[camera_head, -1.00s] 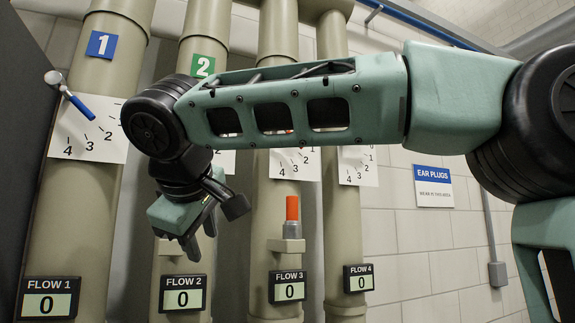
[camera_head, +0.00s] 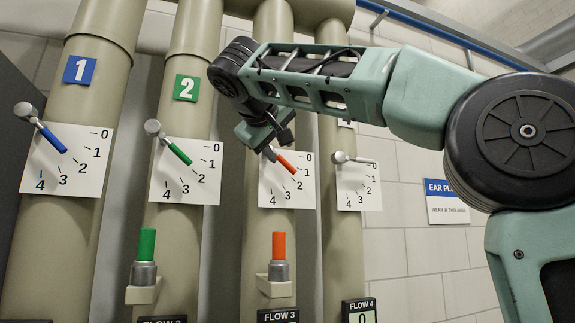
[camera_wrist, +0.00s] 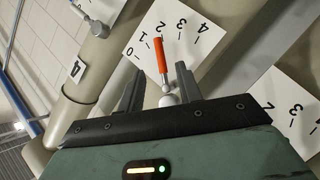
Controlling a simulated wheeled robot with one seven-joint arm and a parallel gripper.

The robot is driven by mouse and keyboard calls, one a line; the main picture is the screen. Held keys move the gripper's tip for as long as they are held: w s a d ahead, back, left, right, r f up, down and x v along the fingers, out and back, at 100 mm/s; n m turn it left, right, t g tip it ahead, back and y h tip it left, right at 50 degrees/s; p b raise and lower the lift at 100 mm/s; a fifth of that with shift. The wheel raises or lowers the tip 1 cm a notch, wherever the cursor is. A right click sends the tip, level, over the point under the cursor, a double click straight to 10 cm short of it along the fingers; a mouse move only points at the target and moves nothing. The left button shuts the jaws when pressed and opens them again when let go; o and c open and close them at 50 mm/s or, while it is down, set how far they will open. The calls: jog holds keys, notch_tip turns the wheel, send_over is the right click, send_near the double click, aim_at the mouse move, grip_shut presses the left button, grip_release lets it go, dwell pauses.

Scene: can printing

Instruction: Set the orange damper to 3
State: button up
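The orange damper lever (camera_head: 286,163) sits on pipe 3 in front of a white dial card (camera_head: 270,188) marked 0 to 4. In the head view it slants down and right, its tip appearing near 1 to 2, seen at an angle. In the wrist view the orange lever (camera_wrist: 161,55) appears to point near 2. My gripper (camera_wrist: 159,70) is open, with the lever's silver end between its spread fingers; contact is not clear. In the head view my gripper (camera_head: 269,147) is just above the lever, covering part of the card's top.
A blue lever (camera_head: 52,138) and a green lever (camera_head: 179,152) stand on the pipes to the left. Pipe 4 has its own lever (camera_head: 352,159) close on the right. A short orange cylinder (camera_head: 279,246) stands on a bracket below. The FLOW 3 display (camera_head: 279,317) is cut off.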

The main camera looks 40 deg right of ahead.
aim_at(287, 165)
jog(key=p+x, duration=0.2)
jog(key=x, duration=0.7)
grip_shut()
